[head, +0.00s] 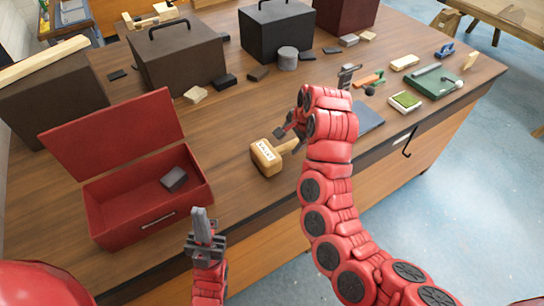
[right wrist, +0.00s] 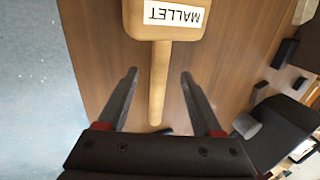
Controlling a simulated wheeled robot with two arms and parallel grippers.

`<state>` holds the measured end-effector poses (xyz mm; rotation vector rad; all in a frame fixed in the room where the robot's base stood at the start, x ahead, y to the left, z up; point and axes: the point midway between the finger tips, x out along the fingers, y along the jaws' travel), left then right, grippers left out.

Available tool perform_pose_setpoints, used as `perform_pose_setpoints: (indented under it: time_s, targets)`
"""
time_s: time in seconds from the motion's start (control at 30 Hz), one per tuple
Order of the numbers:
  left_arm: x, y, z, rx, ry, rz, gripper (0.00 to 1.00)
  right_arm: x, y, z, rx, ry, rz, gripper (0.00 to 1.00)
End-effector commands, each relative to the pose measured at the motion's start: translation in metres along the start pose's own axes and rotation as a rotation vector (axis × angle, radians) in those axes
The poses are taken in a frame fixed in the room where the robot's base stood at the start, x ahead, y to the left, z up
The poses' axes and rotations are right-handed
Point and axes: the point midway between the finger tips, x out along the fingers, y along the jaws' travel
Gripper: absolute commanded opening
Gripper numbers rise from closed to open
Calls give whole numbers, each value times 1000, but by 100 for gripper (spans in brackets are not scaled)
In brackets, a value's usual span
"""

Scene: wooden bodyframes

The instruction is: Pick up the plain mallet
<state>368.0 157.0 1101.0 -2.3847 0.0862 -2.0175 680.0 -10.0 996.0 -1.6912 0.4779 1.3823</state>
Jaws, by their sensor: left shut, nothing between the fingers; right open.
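A wooden mallet (head: 267,157) with a white label reading MALLET lies on the workbench near its front edge. In the right wrist view its head (right wrist: 165,22) is at the top and its handle (right wrist: 158,85) runs down between my open fingers in the picture. My right gripper (head: 288,133) is open over the handle side, just right of the mallet head. I cannot tell how far the fingers are above the handle. My right forearm hides part of the handle in the head view. My left gripper (head: 199,212) is shut and empty, in front of the bench edge.
An open red toolbox (head: 150,215) holding a grey block (head: 174,179) stands left of the mallet. Dark boxes (head: 178,58) stand at the back. A green tray (head: 436,82) and small tools lie at the right. Bare bench surrounds the mallet's left side.

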Motion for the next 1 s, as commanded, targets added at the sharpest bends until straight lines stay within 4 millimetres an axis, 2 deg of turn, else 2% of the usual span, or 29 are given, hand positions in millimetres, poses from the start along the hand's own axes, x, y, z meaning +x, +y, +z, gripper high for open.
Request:
perform_pose_setpoints:
  time_s: [0.2, 0.37, 0.5, 0.63, 0.83, 0.87, 1.0]
  targets:
    - [10, 0, -2, 0, 0, 0, 0, 11, -1, 0, 1, 1, 1, 67]
    - [25, -1, -4, 0, 0, 0, 0, 32, -1, 3, 0, -2, 3, 67]
    - [27, -1, -5, 0, 0, 0, 0, 48, -1, 2, 0, 2, 1, 67]
    - [28, -1, -5, 0, 0, 0, 0, 56, 0, 2, -1, 1, 1, 67]
    - [28, -1, -5, 0, 0, 0, 0, 57, 0, 2, -1, 2, -1, 67]
    - [28, -1, -5, 0, 0, 0, 0, 57, 0, 2, -1, 2, -1, 65]
    - [28, -1, -5, 0, 0, 0, 0, 57, 0, 2, -1, 2, -1, 40]
